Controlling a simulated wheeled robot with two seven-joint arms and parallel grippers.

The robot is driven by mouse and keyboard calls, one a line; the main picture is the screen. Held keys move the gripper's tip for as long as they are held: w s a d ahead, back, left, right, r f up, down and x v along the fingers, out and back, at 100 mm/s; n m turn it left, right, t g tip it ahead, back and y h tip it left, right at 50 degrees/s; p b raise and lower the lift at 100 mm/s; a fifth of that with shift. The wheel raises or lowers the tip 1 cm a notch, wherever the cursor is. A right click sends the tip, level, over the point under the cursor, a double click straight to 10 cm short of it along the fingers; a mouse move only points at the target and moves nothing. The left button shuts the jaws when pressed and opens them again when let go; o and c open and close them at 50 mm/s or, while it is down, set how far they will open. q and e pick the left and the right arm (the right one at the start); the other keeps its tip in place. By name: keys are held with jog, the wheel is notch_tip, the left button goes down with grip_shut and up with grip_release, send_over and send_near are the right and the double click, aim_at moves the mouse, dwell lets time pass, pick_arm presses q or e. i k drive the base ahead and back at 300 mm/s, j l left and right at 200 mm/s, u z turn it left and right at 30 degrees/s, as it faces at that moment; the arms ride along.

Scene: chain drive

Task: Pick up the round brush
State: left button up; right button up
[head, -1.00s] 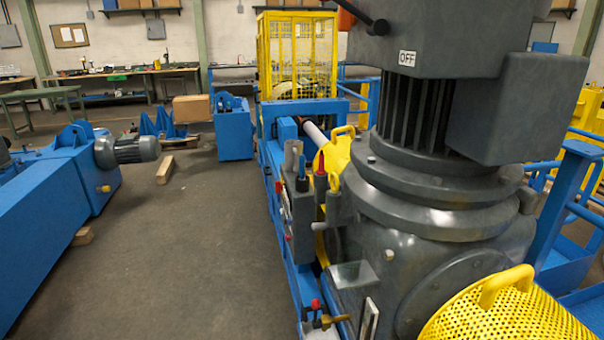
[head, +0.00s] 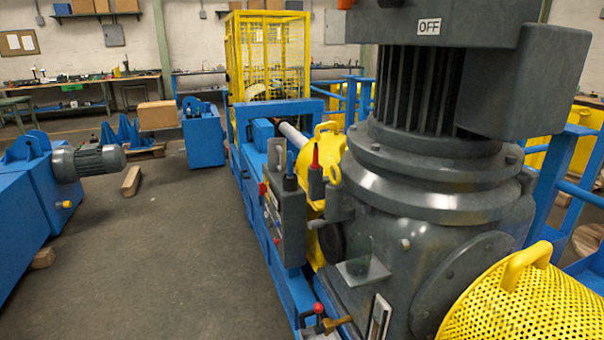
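I cannot make out the round brush for sure. A grey tool holder (head: 285,222) hangs on the side of the blue machine frame. An upright thing with a blue top (head: 290,164) and one with a red top (head: 315,157) stand at its upper end; either could be a tool handle, but the lower parts are hidden. A red knob (head: 318,308) beside a brass fitting (head: 337,324) shows below, at the bottom edge. Neither of my grippers shows in the head view.
A large grey gear motor (head: 430,190) marked OFF fills the right side. A yellow perforated guard (head: 525,305) stands at lower right. Blue machinery with a small motor (head: 90,162) is at left. A wood block (head: 131,181) lies on the floor. The floor aisle (head: 165,265) between is clear.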

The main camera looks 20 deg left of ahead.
aim_at(289, 154)
jog(key=i+j+z, duration=0.15)
jog(key=j, duration=0.2)
jog(key=i+j+z, duration=0.15)
jog(key=j, duration=0.2)
jog(key=i+j+z, duration=0.15)
jog(key=j, duration=0.25)
jog(key=i+j+z, duration=0.15)
jog(key=j, duration=0.25)
jog(key=i+j+z, duration=0.15)
jog(key=j, duration=0.3)
